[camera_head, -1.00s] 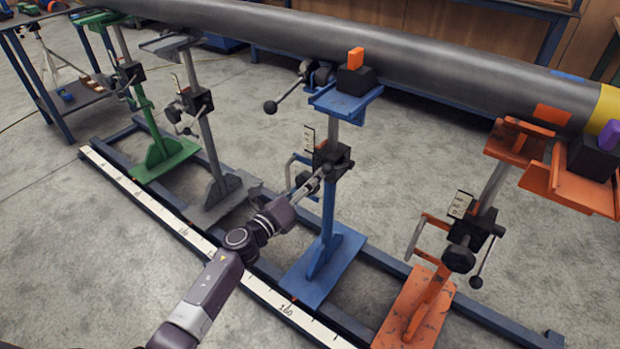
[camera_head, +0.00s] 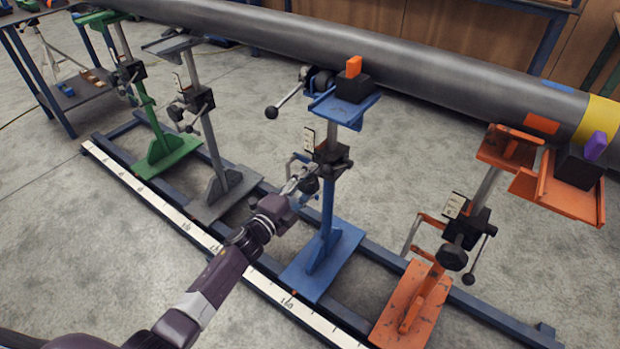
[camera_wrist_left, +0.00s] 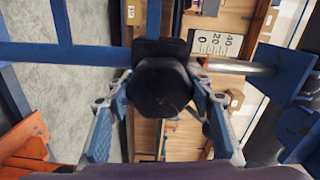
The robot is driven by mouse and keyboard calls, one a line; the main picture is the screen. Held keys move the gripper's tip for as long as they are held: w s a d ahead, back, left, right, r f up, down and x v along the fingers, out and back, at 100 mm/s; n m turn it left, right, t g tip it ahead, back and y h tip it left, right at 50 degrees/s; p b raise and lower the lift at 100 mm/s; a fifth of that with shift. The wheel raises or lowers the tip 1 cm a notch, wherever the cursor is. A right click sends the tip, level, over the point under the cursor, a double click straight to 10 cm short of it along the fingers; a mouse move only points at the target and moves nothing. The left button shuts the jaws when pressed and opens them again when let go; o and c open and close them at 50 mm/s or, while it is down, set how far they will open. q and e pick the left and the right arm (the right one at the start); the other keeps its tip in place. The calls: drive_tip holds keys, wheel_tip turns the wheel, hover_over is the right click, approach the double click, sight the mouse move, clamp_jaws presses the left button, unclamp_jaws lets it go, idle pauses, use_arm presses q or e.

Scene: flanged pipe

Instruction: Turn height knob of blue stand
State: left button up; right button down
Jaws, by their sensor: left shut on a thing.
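The blue stand (camera_head: 329,205) stands upright on the rail frame, with a black clamp block and a small scale plate on its post. Its dark height knob (camera_head: 310,184) sticks out to the left of the block. My left gripper (camera_head: 300,184) reaches it from the lower left and is shut on it. In the left wrist view the black, many-sided knob (camera_wrist_left: 160,87) sits between the two blue-grey fingers of my left gripper (camera_wrist_left: 160,108). The scale plate (camera_wrist_left: 215,43) shows behind it. My right gripper is not in view.
An orange stand (camera_head: 427,290) is on the right, and grey (camera_head: 226,185) and green (camera_head: 165,150) stands are on the left. A long grey pipe (camera_head: 430,65) runs behind them. A ruler strip (camera_head: 200,235) lies along the front rail.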

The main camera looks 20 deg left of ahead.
use_arm(q)
drive_tip(key=shift+n, duration=0.5)
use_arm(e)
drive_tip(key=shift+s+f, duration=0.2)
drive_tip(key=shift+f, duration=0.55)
use_arm(q)
drive_tip(key=o, duration=1.2)
drive_tip(key=shift+s, duration=0.1)
drive_tip(key=v, duration=1.2)
